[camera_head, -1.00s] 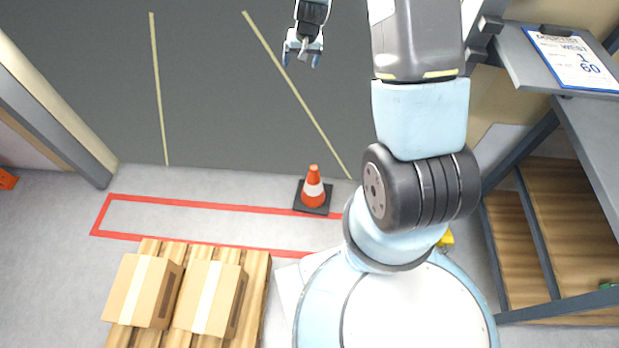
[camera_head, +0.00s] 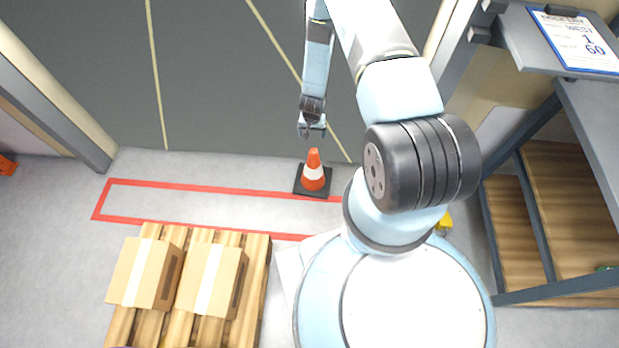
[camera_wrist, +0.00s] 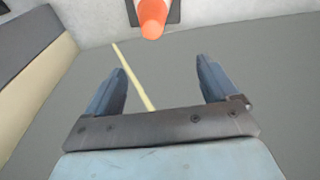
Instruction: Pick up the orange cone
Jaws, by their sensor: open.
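The orange cone (camera_head: 313,172) has a white band and a square black base. It stands upright on the light floor at the right part of a red-outlined strip. In the wrist view the cone (camera_wrist: 152,18) shows at the top edge, beyond the fingertips, with part of it cut off. My gripper (camera_head: 311,130) is just above the cone in the head view, apart from it. In the wrist view my gripper (camera_wrist: 163,75) has its two blue fingers spread wide with nothing between them.
Two cardboard boxes (camera_head: 145,272) lie on a wooden pallet (camera_head: 257,280) at the lower left. A grey shelf rack (camera_head: 595,120) with a clipboard (camera_head: 577,42) stands at the right. A small yellow item (camera_head: 445,221) is beside my base. The dark floor behind the cone is clear.

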